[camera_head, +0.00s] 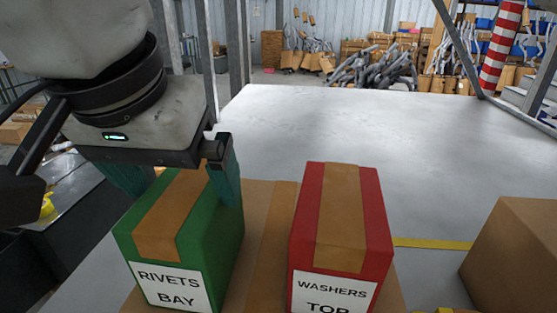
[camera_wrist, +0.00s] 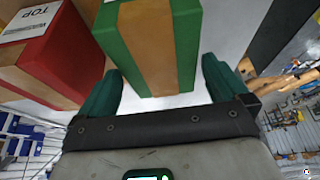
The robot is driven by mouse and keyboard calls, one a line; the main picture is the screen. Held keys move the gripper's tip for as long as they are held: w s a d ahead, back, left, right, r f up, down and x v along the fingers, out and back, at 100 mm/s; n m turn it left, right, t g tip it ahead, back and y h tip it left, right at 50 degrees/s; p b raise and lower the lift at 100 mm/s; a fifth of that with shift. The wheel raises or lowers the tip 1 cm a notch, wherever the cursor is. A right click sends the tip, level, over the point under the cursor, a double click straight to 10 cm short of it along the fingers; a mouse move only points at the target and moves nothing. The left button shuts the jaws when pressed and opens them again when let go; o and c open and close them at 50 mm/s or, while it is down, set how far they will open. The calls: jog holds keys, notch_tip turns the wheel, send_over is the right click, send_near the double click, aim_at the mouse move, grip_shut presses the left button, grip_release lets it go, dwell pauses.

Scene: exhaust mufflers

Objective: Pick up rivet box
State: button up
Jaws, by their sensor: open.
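The rivet box is a green box (camera_head: 222,250) with a brown tape strip and a white "RIVETS BAY" label, at lower left in the head view. It stands upright on a brown cardboard surface. My gripper (camera_head: 186,198) is over its far end, with one teal finger on each side. In the wrist view the green box (camera_wrist: 188,45) lies between the two fingers of my gripper (camera_wrist: 162,68), with gaps beside it. The jaws are open and not closed on it. The left finger is partly hidden behind the box in the head view.
A red "WASHERS TOP" box (camera_head: 378,225) stands right of the green box, with a gap between them. It also shows in the wrist view (camera_wrist: 65,55). Another cardboard box (camera_head: 515,250) is at far right. The pale tabletop (camera_head: 330,120) behind is clear.

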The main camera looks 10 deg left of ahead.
jog(key=shift+b+x, duration=1.75)
jog(key=shift+x, duration=0.6)
jog(key=shift+s+d, duration=0.1)
jog(key=shift+f, duration=0.25)
jog(key=shift+c, duration=0.4)
jog(key=c, duration=1.1)
jog(key=shift+r, duration=0.1)
